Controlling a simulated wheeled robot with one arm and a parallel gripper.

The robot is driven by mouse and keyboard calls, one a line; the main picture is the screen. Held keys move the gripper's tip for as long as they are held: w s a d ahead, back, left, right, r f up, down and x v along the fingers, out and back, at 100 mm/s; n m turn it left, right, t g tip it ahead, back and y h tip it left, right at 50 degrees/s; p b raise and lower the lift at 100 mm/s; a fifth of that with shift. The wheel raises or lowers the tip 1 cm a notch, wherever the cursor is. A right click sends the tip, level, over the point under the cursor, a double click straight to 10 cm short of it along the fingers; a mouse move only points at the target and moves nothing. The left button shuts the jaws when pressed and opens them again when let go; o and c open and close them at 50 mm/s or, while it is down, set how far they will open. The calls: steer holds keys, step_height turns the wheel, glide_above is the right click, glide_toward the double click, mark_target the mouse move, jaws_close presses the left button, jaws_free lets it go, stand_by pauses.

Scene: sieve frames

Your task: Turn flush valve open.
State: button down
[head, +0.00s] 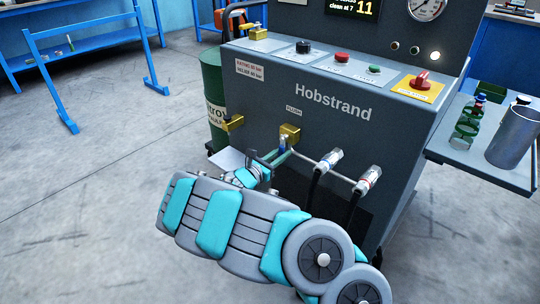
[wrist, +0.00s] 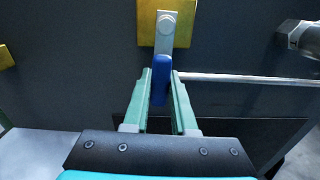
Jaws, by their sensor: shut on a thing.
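The flush valve (head: 290,133) is a yellow block on the grey front panel, under a small FLUSH label. In the wrist view, its yellow body (wrist: 148,36) is at the top middle. Its metal lever (wrist: 165,38) hangs down from a round pivot and ends in a blue grip (wrist: 160,70). My gripper (wrist: 161,84) has its green fingers on both sides of the blue grip and is shut on it. In the head view my gripper (head: 274,156) reaches the valve from below left, and the arm hides little of the valve.
Two hose fittings (head: 330,160) (head: 368,180) on a metal rail stand right of the valve. Another yellow valve (head: 233,123) is to the left. A green drum (head: 212,80) stands behind the machine (head: 270,100). A side shelf (head: 470,152) holds bottles and a metal canister (head: 511,137).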

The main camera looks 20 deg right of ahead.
steer(key=shift+s+d+f+n, duration=0.1)
steer(key=shift+s+n, duration=0.05)
steer(key=shift+n, duration=0.25)
steer(key=c, duration=0.7)
jaws_free()
steer(key=shift+v, duration=3.9)
